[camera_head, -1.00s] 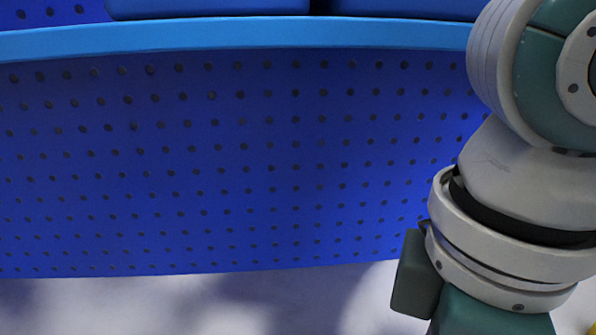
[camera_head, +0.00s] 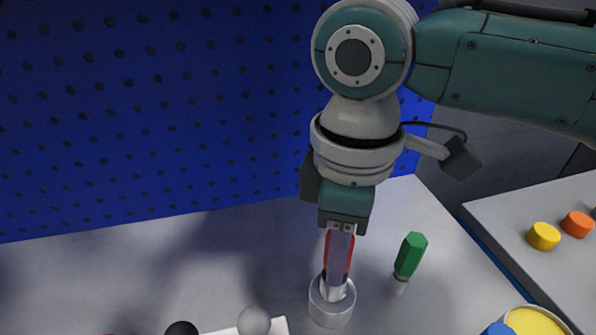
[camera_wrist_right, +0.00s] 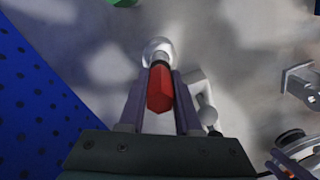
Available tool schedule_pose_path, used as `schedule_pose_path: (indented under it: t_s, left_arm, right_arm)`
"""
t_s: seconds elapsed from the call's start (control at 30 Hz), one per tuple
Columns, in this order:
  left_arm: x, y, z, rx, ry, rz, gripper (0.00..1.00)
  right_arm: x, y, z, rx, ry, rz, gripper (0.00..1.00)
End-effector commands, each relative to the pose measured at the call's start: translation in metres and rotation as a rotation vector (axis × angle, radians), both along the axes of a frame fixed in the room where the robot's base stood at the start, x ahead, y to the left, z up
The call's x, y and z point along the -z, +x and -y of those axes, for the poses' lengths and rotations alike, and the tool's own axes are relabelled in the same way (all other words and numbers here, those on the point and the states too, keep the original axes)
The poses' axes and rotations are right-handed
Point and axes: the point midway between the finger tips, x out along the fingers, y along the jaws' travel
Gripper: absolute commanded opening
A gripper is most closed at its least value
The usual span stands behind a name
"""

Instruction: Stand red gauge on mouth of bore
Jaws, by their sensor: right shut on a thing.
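The red gauge (camera_head: 349,258) is between the fingers of my right gripper (camera_head: 337,282), which is shut on it and points down. The gauge also shows in the right wrist view (camera_wrist_right: 160,92), with the right gripper's fingers (camera_wrist_right: 160,78) on either side. A grey round shell (camera_head: 331,314) stands on the table directly below. The gauge's lower end is at or over its mouth in the head view; the fingers hide whether it touches or enters the bore. The shell's round metal top shows beyond the gauge in the right wrist view (camera_wrist_right: 158,48). My left gripper is not in view.
A green gauge (camera_head: 411,253) stands just right of the shell. Grey (camera_head: 254,321) and black balls (camera_head: 181,329) are at the lower edge. Yellow (camera_head: 543,236) and orange (camera_head: 578,223) pieces lie on a right-hand surface. A blue pegboard (camera_head: 150,120) stands behind.

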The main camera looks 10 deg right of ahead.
Motion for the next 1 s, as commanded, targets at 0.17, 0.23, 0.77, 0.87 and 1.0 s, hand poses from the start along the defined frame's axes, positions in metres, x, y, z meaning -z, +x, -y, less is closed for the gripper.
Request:
schedule_pose_path:
  t_s: [0.17, 0.23, 0.77, 0.87, 1.0]
  left_arm:
    - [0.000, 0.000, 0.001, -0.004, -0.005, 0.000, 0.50]
    - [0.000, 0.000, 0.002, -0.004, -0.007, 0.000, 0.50]
    - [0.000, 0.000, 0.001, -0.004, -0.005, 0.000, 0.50]
    - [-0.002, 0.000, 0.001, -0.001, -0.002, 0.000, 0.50]
    - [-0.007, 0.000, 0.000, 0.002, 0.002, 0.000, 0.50]
  right_arm:
    - [0.000, 0.000, 0.000, 0.000, 0.000, 0.001, 0.00]
    - [0.002, 0.000, 0.000, 0.000, 0.001, 0.000, 0.00]
    - [0.001, 0.000, 0.000, 0.001, 0.000, 0.000, 0.62]
    - [-0.007, 0.001, 0.000, 0.001, 0.001, 0.002, 0.62]
    - [-0.033, 0.001, 0.000, 0.000, 0.002, 0.005, 0.62]
